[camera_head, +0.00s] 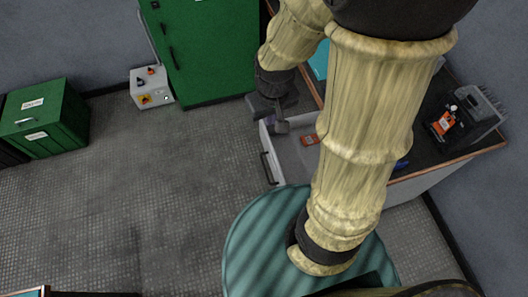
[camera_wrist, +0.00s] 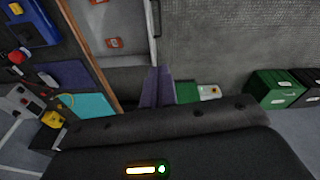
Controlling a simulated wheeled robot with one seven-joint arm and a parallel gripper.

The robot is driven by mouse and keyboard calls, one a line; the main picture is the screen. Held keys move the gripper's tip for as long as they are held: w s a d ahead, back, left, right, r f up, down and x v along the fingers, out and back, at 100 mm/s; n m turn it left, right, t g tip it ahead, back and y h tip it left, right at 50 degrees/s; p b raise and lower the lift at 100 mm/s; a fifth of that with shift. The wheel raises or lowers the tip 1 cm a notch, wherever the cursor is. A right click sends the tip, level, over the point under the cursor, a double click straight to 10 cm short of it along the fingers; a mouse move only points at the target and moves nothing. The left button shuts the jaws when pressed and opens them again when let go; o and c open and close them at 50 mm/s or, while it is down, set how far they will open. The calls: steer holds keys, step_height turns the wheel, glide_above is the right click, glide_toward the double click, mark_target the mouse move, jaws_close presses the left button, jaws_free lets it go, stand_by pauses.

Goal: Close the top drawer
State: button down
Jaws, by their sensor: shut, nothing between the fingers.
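The top drawer (camera_head: 286,155) is pulled out from the dark-topped workbench (camera_head: 425,155), with its pale inside showing. Its front carries a dark bar handle (camera_head: 268,168). In the wrist view the open drawer (camera_wrist: 128,22) shows at the top, with its handle (camera_wrist: 157,18) on the right edge. My gripper (camera_head: 281,125) is shut and empty, close to the far end of the drawer; whether it touches the drawer I cannot tell. Its purple fingers (camera_wrist: 158,72) also show in the wrist view, beside the drawer's corner. My arm hides part of the drawer and bench.
Orange-red labelled items (camera_head: 309,140) lie in the drawer. A green cabinet (camera_head: 210,45), a grey switch box (camera_head: 152,87) and a green bin (camera_head: 48,118) stand along the wall. A grey device (camera_head: 480,110) sits on the bench. The floor left of the drawer is clear.

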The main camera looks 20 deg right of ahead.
steer(key=w+a+f+n+h+b, duration=0.2)
steer(key=f+n, duration=0.3)
steer(key=f, duration=0.4)
steer(key=w+a+f+n+g+h+b, duration=0.1)
steer(key=w+a+f+n+h+b, duration=0.1)
steer(key=f, duration=0.7)
steer(key=w+a+f+n+h+b, duration=0.2)
steer(key=w+a+f+n+h, duration=0.2)
steer(key=a+f+n, duration=0.2)
step_height(320, 180, down, 3)
steer(key=n, duration=0.3)
steer(key=shift+w+g+h, duration=0.3)
steer(key=shift+g+h, duration=0.1)
glide_toward(271, 154)
step_height(271, 154, down, 3)
steer(key=d, duration=0.1)
steer(key=d+p, duration=0.1)
steer(key=d, duration=0.2)
steer(key=shift+s, duration=0.25)
